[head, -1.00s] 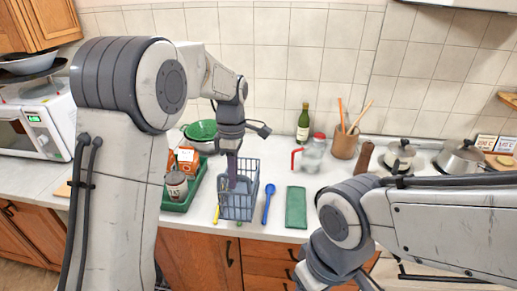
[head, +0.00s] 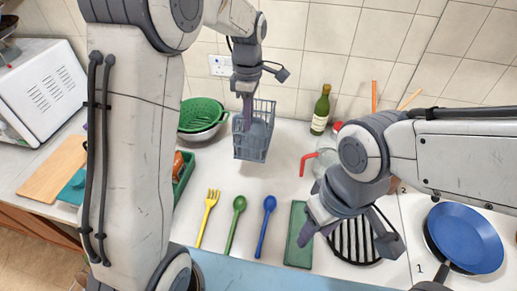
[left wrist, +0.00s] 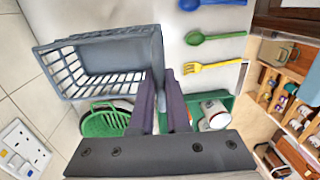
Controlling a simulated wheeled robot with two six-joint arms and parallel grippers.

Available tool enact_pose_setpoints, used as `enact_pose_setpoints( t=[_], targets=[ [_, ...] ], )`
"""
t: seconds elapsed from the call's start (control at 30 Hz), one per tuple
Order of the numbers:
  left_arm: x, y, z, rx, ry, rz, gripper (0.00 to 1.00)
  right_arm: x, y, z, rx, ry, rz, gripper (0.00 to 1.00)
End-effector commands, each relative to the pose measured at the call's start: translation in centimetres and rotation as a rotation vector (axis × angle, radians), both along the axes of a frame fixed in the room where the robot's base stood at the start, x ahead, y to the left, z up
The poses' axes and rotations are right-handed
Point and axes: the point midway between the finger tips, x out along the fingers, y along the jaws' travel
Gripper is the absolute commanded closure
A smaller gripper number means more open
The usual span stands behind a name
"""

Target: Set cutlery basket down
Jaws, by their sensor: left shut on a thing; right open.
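The grey-blue cutlery basket (head: 254,143) is at the back of the counter near the tiled wall; I cannot tell whether its base touches the counter. In the left wrist view the basket (left wrist: 110,72) looks empty where its inside shows. My left gripper (head: 248,103) is shut on one wall of the basket, its purple fingers (left wrist: 160,98) around that wall. A yellow fork (head: 208,217), green spoon (head: 235,224) and blue spoon (head: 266,224) lie apart in front of it. My right gripper (head: 308,232) is open and empty above the green mat (head: 298,240).
A green colander in a bowl (head: 200,118) stands left of the basket, with a green tray (head: 184,180) nearer. A bottle (head: 320,112) and red-handled jug (head: 322,158) stand to the right. Counter between basket and utensils is clear.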

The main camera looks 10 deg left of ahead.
Motion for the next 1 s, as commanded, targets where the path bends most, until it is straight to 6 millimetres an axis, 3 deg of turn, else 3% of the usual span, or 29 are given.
enact_pose_setpoints(
  t=[0.03,0.17,0.43,0.8,1.0],
  targets=[
    [-0.1,0.0,0.7,0.000,-0.023,-0.001,1.00,0.0,0.0,1.1,0.001,-0.001,0.000,0.50],
    [-0.1,-0.1,0.1,0.000,-0.064,-0.002,1.00,0.0,0.0,1.9,0.001,-0.001,0.000,0.50],
    [-0.1,-0.1,-4.8,0.000,-0.070,-0.003,1.00,0.0,0.0,3.2,0.001,-0.001,0.002,0.50],
    [-0.1,-0.1,-9.1,0.000,-0.071,-0.003,1.00,0.0,0.0,4.4,0.001,-0.001,0.005,0.50],
    [0.0,-0.1,-9.8,-0.001,-0.075,-0.003,1.00,0.0,0.0,4.4,0.001,-0.001,0.005,0.50]
  ],
)
